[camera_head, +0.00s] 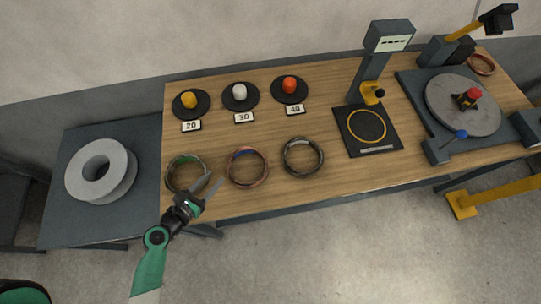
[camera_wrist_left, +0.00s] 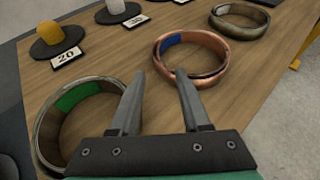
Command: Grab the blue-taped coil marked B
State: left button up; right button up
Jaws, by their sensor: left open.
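The blue-taped coil (camera_head: 262,180) is a copper ring lying flat on the wooden table (camera_head: 330,187), in the middle of a row of three coils. Its blue tape is on the inner far-left side, and it also shows ahead of the gripper in the left wrist view (camera_wrist_left: 210,79). No letter B is readable. My left gripper (camera_head: 213,181) is open and empty, at the table's front edge between the green-taped coil and the blue-taped coil. In the left wrist view its fingers (camera_wrist_left: 160,76) point toward the blue-taped coil's near side. My right gripper does not show.
A green-taped coil (camera_head: 170,179) lies to the left, a darker coil (camera_head: 321,161) to the right. Yellow, white and red knobs on black discs stand behind with number cards. A scale (camera_head: 391,143) and a turntable (camera_head: 440,100) stand farther right. A side table holds a grey spool (camera_head: 126,177).

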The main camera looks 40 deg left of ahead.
pick_arm(q)
jog(key=shift+w+a+f, duration=0.1)
jog(key=shift+w+f, duration=0.15)
jog(key=shift+w, duration=0.15)
send_near(235, 156)
jog(key=shift+b+x, duration=0.3)
jog(key=shift+x, duration=0.75)
jog(key=shift+w+f, duration=0.1)
jog(key=shift+w, duration=0.1)
jog(key=b+x, duration=0.1)
jog(key=x, duration=0.4)
jog(key=shift+w, duration=0.2)
grip_shut()
jog(key=shift+s, duration=0.1)
